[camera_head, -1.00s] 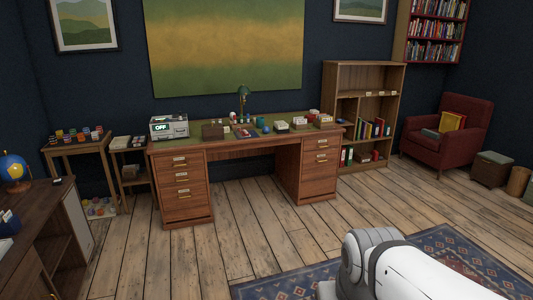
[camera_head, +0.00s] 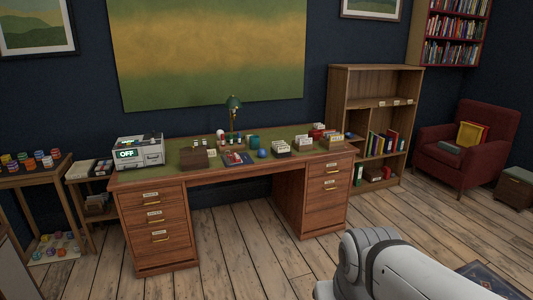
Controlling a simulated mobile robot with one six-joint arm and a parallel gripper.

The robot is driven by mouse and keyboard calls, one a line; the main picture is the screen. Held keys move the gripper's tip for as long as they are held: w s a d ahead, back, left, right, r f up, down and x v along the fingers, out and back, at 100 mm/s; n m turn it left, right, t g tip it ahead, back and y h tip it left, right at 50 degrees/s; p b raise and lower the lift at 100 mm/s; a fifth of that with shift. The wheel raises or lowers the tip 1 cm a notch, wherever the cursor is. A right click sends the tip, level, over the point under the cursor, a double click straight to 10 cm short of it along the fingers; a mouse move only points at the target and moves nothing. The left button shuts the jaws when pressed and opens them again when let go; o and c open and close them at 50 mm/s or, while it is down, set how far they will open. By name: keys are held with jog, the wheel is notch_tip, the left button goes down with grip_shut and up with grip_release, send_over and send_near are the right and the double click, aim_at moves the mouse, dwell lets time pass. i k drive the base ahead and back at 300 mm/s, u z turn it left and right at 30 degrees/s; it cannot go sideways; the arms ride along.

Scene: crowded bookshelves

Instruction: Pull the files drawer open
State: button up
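A wooden desk (camera_head: 238,173) with a green top stands ahead against the dark wall. Its left pedestal has several labelled drawers with brass pulls: a top drawer (camera_head: 135,198), a middle drawer (camera_head: 140,217) and a deeper bottom drawer (camera_head: 178,236). Its right pedestal has an upper drawer (camera_head: 345,166) and a deeper lower drawer (camera_head: 313,200). All these drawers look shut. The labels are too small to read, so I cannot tell which is the files drawer. My white arm shows at the bottom right, well short of the desk. My gripper is out of view.
The wooden floor (camera_head: 230,255) before the desk is clear. A bookcase (camera_head: 340,88) and a red armchair (camera_head: 437,135) stand at the right. A rug (camera_head: 478,272) lies at the bottom right.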

aim_at(322, 192)
jog(key=i, duration=1.9)
jog(key=z, duration=0.7)
jog(key=i, duration=1.65)
jog(key=u, duration=0.55)
